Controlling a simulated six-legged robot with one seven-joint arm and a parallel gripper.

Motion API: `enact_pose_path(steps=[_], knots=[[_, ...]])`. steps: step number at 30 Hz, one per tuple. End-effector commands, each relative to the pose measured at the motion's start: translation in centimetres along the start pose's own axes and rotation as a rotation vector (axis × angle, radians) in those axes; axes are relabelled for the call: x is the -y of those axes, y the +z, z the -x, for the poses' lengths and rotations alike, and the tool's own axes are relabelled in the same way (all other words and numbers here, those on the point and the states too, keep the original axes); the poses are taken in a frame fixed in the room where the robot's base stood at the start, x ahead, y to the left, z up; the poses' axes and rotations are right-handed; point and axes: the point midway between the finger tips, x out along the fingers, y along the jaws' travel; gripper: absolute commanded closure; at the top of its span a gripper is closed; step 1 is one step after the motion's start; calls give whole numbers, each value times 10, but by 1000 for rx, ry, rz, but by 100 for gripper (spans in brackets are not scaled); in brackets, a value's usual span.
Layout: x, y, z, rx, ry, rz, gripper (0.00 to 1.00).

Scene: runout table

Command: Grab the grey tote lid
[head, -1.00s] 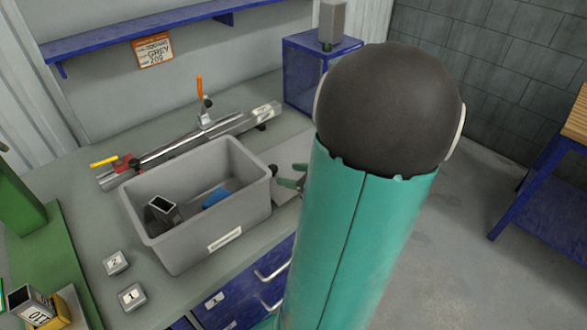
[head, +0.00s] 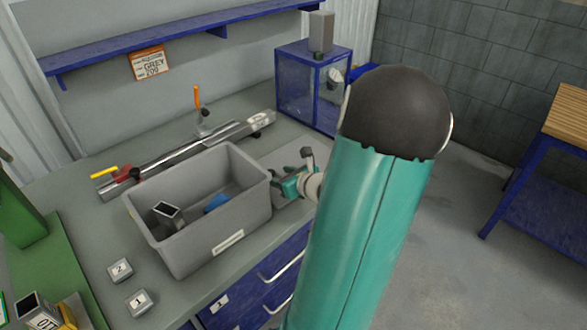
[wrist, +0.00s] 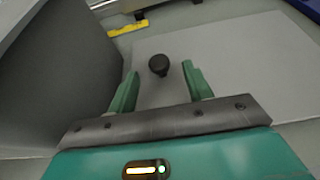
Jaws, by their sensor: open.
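The grey tote lid (wrist: 225,60) is a flat light-grey panel with a round black knob (wrist: 158,65). It lies on the bench to the right of the grey tote (head: 170,239), and part of it shows in the head view (head: 283,157). My gripper (wrist: 160,75) is open, with its two green fingers over the lid. In the wrist view the knob appears between the fingertips, slightly beyond them, with gaps on both sides. I cannot tell the height gap. In the head view my gripper (head: 287,186) is close beside the tote's right wall.
The tote holds a dark-ended block (head: 167,213) and a blue item (head: 217,202). A metal rail with clamps (head: 185,150) runs behind it. A blue cabinet (head: 309,90) stands at the back right. Numbered blocks 2 (head: 120,270) and 1 (head: 139,302) sit front left.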

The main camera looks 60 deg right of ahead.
Motion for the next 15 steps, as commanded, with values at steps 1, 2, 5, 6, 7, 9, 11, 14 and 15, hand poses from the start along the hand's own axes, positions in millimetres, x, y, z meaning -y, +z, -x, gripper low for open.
enact_pose_path(steps=[1,2,5,6,7,9,11,14,15], knots=[[0,0,-3,0,0,0,50],[-1,0,-5,0,0,1,50],[-1,0,-12,0,1,0,50],[-1,0,-17,1,0,-1,50],[-2,0,-21,1,2,-1,50],[-2,0,-32,1,1,-2,50],[-3,-1,-40,0,1,-2,50],[-4,0,-51,1,1,1,50],[-3,0,-53,1,0,0,50]])
